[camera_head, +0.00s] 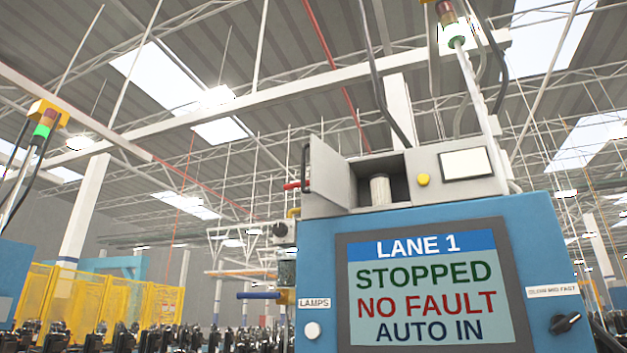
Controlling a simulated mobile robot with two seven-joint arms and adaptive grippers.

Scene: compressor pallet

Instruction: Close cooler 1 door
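A grey box (426,188) stands on top of the blue cabinet. Its door (328,170) stands open, swung out to the left of the opening. A dark handle (306,167) is at the door's left edge. A pale ribbed cylinder (380,190) shows inside the dark opening. I can read no cooler number on the box, so I cannot tell for sure that this is cooler 1. Neither of my grippers is in view.
The blue cabinet (318,262) carries a screen (430,285) reading "LANE 1 STOPPED NO FAULT AUTO IN". A black knob (565,323) is on its right. Red (294,186) and blue (258,295) handles are left of the cabinet. Yellow fencing (100,300) stands farther left.

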